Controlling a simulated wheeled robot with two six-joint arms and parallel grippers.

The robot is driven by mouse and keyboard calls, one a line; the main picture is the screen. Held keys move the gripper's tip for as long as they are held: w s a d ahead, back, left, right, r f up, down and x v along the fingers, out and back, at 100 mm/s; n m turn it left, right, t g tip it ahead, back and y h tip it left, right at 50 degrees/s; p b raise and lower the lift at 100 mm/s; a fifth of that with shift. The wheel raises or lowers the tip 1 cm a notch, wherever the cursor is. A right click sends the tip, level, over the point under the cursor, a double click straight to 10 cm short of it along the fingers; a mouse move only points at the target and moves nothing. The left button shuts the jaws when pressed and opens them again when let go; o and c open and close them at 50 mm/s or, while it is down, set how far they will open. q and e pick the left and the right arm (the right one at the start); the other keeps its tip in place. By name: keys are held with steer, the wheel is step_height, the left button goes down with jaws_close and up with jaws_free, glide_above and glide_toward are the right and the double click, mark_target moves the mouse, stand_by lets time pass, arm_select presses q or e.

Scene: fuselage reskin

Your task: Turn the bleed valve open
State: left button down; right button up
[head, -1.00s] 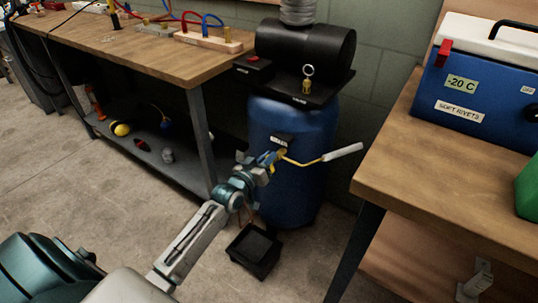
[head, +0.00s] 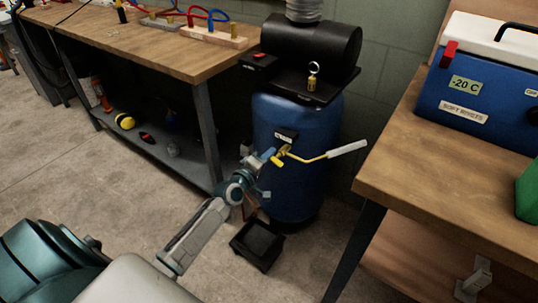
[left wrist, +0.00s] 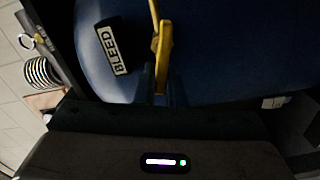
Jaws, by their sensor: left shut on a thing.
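The bleed valve (head: 281,156) is a yellow handle on the front of a blue tank (head: 300,120), by a small dark label plate. A thin yellow pipe with a white end (head: 347,148) sticks out to the right. In the left wrist view the yellow handle (left wrist: 164,45) runs down between my fingers, beside a label reading BLEED (left wrist: 111,50). My left gripper (head: 271,160) is at the valve, shut on the handle; its fingertips show in the left wrist view (left wrist: 153,83). The handle's held end is partly hidden. My right gripper is out of view.
A black open tray (head: 257,244) stands on the floor below the valve. A wooden bench (head: 150,50) with a lower shelf is at left. Another wooden table (head: 440,165) with a blue cooler (head: 480,95) is at right.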

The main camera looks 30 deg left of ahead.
arm_select(q)
steer(key=shift+f+n, duration=0.2)
steer(key=shift+n, duration=0.6)
steer(key=shift+f+n, duration=0.15)
steer(key=shift+n, duration=0.65)
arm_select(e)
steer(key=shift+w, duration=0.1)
arm_select(q)
steer(key=c, duration=1.5)
jaws_free()
